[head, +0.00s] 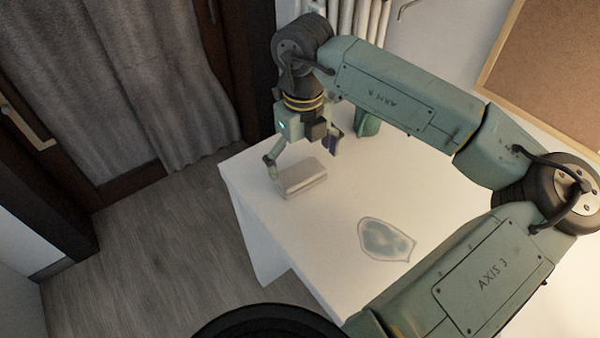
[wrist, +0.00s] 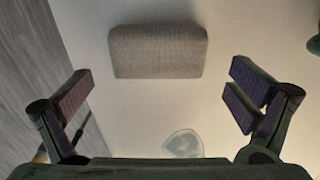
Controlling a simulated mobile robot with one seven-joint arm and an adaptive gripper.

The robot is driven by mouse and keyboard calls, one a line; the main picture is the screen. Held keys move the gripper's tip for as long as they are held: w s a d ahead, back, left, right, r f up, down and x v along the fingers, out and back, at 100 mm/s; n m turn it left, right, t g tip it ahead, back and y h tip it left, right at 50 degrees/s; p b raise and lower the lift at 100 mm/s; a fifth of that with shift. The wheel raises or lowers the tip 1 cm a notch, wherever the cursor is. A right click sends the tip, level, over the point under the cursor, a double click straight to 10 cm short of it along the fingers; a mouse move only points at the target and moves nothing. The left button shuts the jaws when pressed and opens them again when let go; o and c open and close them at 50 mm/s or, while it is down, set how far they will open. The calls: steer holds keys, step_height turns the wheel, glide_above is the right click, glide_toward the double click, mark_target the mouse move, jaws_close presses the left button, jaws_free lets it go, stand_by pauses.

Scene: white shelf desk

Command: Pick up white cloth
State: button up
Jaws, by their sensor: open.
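The white cloth (head: 302,181) looks like a pale grey, folded, box-shaped bundle lying flat on the white desk near its left edge. In the wrist view the cloth (wrist: 157,52) shows a woven texture and lies beyond the fingertips, roughly centred between them. My gripper (head: 303,153) is above the cloth, pointing down, with its fingers spread wide. In the wrist view my gripper (wrist: 160,84) has nothing between its fingers. The gap between fingers and cloth is hard to judge.
The white desk (head: 340,190) has free room around the cloth. A translucent, rounded dish-like item (head: 385,239) lies nearer the front. A green object (head: 368,123) stands behind my gripper. A grey curtain (head: 120,70) and wooden floor (head: 150,240) are left of the desk.

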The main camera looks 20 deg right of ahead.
mark_target(300, 171)
steer(key=f, duration=0.2)
steer(key=f+p, duration=0.1)
steer(key=f, duration=0.1)
steer(key=shift+w+a, duration=0.2)
steer(key=shift+w, duration=0.05)
steer(key=shift+c, duration=0.4)
steer(key=c, duration=0.8)
